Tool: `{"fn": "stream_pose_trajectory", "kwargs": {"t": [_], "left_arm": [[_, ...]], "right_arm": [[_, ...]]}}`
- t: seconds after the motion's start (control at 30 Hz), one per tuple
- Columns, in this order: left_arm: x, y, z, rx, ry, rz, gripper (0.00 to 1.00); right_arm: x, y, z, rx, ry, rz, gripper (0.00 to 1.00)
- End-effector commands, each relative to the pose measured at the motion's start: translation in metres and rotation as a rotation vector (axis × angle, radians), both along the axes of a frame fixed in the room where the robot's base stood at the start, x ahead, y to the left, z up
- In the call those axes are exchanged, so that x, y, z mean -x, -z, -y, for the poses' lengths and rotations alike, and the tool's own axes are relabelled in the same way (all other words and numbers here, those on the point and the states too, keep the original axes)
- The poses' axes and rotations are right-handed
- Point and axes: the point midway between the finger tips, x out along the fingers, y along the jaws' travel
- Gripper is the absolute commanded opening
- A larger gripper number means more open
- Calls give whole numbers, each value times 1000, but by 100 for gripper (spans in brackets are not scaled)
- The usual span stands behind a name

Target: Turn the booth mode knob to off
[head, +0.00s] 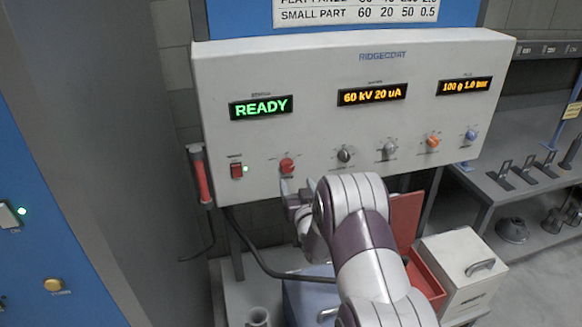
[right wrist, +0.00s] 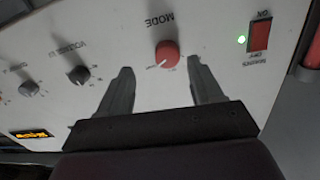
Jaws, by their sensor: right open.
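The mode knob is the red knob (head: 287,166) on the lower left of the white Ridgecoat panel (head: 330,130). In the right wrist view the red knob (right wrist: 167,54) sits under the word MODE, with a pale pointer line on it. My right gripper (head: 298,187) is just below the knob in the head view. In the right wrist view its two fingers (right wrist: 160,75) are apart, with the knob between and slightly beyond their tips. No contact shows. The ready display (head: 261,107) reads READY in green. My left gripper is not in view.
A red switch (head: 237,170) with a green light is left of the knob. A black knob (head: 346,155) and several others are to the right. A red-handled tool (head: 201,175) hangs at the panel's left edge. A white box (head: 462,262) and red bin stand below.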

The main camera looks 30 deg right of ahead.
Motion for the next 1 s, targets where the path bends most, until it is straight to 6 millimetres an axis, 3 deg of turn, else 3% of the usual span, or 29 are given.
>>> {"fn": "stream_pose_trajectory", "kwargs": {"t": [0.03, 0.23, 0.63, 0.8, 1.0], "left_arm": [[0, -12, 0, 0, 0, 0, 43], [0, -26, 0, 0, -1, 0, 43], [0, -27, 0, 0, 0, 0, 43], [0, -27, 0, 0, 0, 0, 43], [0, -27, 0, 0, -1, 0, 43]], "right_arm": [[-13, -6, 3, 0, -2, 0, 65], [-49, -3, 14, 0, -2, 0, 65], [-60, 0, 17, 0, -1, -1, 65], [-59, 0, 18, 0, 0, 0, 10], [-60, 0, 17, 2, -2, 0, 10]]}}
